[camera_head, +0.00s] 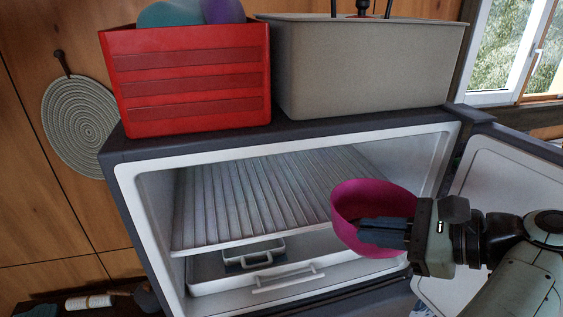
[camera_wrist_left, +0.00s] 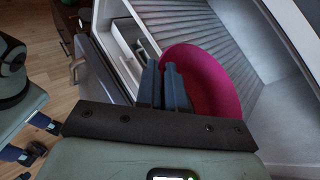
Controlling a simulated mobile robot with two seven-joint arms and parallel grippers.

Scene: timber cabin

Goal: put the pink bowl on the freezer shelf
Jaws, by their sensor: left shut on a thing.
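The pink bowl (camera_head: 352,200) is in my left gripper (camera_head: 364,231), at the right part of the freezer opening. The bowl is tipped on its side, and the fingers are shut on its wall. In the left wrist view the bowl (camera_wrist_left: 212,78) sits to the right of the dark fingers (camera_wrist_left: 162,74). The freezer shelf (camera_head: 245,195) is a ribbed white rack, bare in its visible part. The bowl hides part of its right side; I cannot tell how far in front of the shelf the bowl is.
Below the shelf is a white drawer (camera_head: 288,280) with handles. The freezer door (camera_head: 505,185) stands open at the right. A red crate (camera_head: 190,80) and a grey bin (camera_head: 370,70) stand on top. A woven round mat (camera_head: 80,125) hangs on the wall.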

